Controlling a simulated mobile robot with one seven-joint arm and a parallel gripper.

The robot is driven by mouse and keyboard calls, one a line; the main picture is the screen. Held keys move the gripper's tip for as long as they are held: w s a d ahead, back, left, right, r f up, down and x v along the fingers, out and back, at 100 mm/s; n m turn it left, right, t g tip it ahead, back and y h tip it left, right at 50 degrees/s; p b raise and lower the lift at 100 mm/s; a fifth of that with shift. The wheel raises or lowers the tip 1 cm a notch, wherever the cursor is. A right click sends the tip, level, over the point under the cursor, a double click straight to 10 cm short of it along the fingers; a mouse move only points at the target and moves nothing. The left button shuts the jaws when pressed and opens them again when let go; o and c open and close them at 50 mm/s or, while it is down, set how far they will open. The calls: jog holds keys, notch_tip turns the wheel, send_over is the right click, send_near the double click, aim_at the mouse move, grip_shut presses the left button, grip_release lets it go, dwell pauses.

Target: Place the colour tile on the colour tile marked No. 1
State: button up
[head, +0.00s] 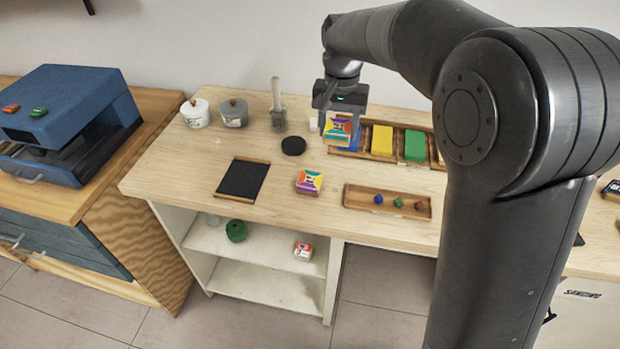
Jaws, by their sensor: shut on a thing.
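My gripper (338,112) points down over the back of the wooden table, shut on a multicoloured tile (338,129). The held tile is in front of the wooden tray with coloured blocks; whether it touches anything below cannot be told. Another multicoloured tile (309,182), with purple, yellow and orange areas around a white centre mark, lies on the table nearer the front, below and left of my gripper in the picture. Its mark is too small to read surely. A small patterned block (303,251) sits on the shelf under the table.
The block tray (343,151) holds blue, yellow (382,141) and green (415,146) blocks. A smaller tray (360,203) holds little coloured pieces. A black-surfaced board (243,179), a black disc (293,145), two lidded pots and a holder (278,120) stand leftward. Bare tabletop surrounds the lying tile.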

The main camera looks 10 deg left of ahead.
jog(key=s+d, duration=0.4)
jog(key=d, duration=0.2)
send_over(310, 179)
notch_tip(310, 179, down, 8)
jog(key=shift+r, duration=0.25)
jog(key=shift+f, duration=1.95)
jog(key=shift+f, duration=0.15)
jog(key=o, duration=1)
